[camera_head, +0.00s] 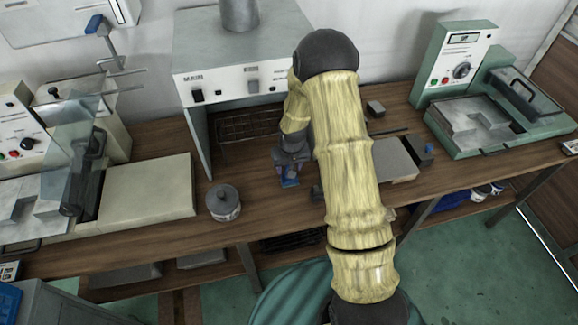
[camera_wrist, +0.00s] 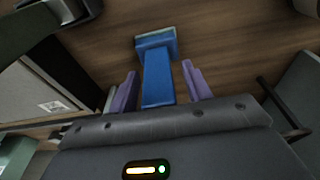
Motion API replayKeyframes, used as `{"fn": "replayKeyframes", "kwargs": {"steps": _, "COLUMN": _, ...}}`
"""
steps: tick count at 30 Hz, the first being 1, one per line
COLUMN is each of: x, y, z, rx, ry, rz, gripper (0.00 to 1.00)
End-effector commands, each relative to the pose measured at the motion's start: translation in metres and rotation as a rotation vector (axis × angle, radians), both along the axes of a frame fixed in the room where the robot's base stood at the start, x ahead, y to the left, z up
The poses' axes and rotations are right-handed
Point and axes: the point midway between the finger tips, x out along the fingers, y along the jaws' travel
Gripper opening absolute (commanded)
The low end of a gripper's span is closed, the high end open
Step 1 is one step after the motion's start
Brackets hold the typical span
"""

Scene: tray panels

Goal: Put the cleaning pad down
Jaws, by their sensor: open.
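The cleaning pad (camera_wrist: 157,41) is blue with a lighter edge and a long blue handle part, and lies over the wooden bench top in the wrist view. My gripper (camera_wrist: 160,72) is open, with one purple finger on each side of the blue handle and a visible gap on both sides. In the head view my gripper (camera_head: 291,160) is low over the bench, in front of the hooded unit, with a bit of the blue pad (camera_head: 289,183) showing below it. Whether the pad's underside fully touches the bench is hard to tell.
A grey flat plate (camera_head: 397,160) lies to the right, partly behind my arm. A hooded unit (camera_head: 240,75) stands behind, and a green-edged machine (camera_head: 470,110) at the right. Bare bench (camera_head: 255,195) shows beside the pot.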

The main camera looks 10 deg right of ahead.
Motion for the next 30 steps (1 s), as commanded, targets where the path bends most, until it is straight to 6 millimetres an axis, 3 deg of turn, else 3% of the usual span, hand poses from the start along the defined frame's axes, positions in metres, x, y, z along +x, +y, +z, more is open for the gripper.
{"fn": "replayKeyframes", "kwargs": {"steps": 8, "x": -0.003, "y": 0.0, "z": 0.023, "rx": 0.0, "ry": -0.003, "rz": -0.001, "gripper": 0.49}}
{"fn": "replayKeyframes", "kwargs": {"steps": 24, "x": -0.019, "y": 0.0, "z": 0.11, "rx": 0.0, "ry": -0.002, "rz": 0.0, "gripper": 0.49}}
{"fn": "replayKeyframes", "kwargs": {"steps": 30, "x": -0.022, "y": 0.0, "z": 0.121, "rx": 0.0, "ry": 0.001, "rz": -0.001, "gripper": 0.49}}
